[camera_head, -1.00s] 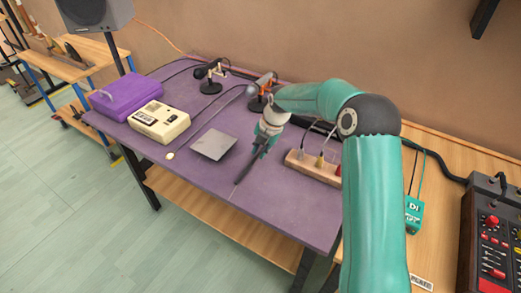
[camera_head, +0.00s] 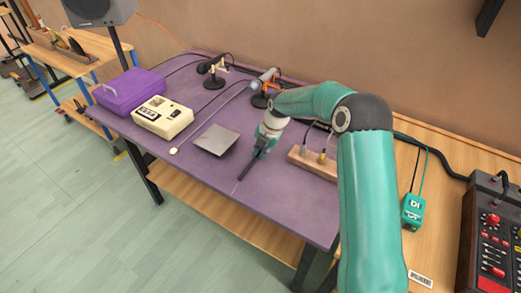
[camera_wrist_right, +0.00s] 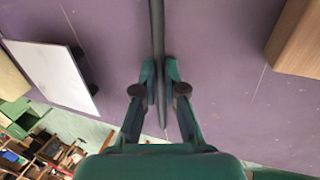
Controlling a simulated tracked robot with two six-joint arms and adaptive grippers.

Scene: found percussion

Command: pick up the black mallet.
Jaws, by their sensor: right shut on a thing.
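The black mallet (camera_head: 247,169) is a thin dark stick at the middle of the purple table. My right gripper (camera_head: 259,152) is over it, pointing down, with the fingers around the stick. In the right wrist view the dark shaft (camera_wrist_right: 157,30) runs between the two green fingers (camera_wrist_right: 159,76), which are shut on it. The fingers and the gripper body hide part of the mallet. I cannot tell whether it still touches the table. My left gripper is not in view.
A grey metal plate (camera_head: 216,139) lies left of my right gripper, and a wooden block with jacks (camera_head: 312,163) stands to its right. A cream cassette recorder (camera_head: 163,117), a purple case (camera_head: 129,90) and a small microphone stand (camera_head: 213,82) are farther left and back.

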